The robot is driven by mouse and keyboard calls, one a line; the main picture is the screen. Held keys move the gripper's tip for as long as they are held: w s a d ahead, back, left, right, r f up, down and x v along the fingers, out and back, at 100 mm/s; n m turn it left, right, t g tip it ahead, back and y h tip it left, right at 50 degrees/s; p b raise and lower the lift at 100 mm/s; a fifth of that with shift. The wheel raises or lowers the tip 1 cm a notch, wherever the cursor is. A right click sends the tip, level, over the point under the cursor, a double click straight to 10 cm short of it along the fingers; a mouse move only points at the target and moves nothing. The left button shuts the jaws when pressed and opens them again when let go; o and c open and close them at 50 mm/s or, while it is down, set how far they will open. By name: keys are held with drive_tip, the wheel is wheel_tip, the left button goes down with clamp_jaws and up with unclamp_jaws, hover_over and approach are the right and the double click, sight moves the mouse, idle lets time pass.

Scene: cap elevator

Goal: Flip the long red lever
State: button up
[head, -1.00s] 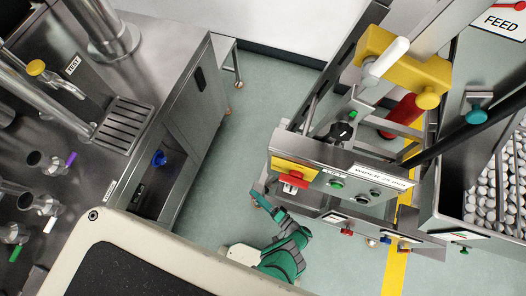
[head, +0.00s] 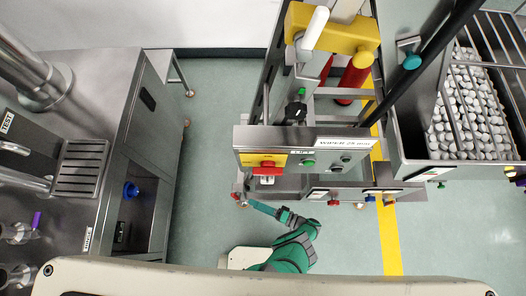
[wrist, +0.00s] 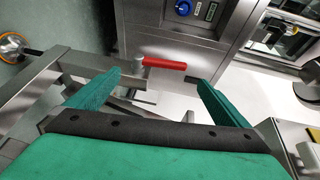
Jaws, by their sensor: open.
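In the wrist view, a long red lever (wrist: 165,62) lies almost level on a metal frame, ahead of my gripper (wrist: 158,82). My green fingers are spread to either side of the lever's line, with nothing between them. The lever appears just beyond the fingertips; I cannot tell the exact gap. In the head view, my gripper (head: 252,204) points left, low beside the lower left of the wiper machine. A small red part (head: 237,197) shows near its tip; I cannot tell whether it is the same lever.
A metal cabinet (head: 150,110) with a blue knob (head: 131,190) is at left. Clear floor (head: 200,215) lies between. A bin of white caps (head: 465,110) is at right.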

drive_tip(key=shift+v, duration=1.25)
drive_tip(key=shift+c, duration=0.6)
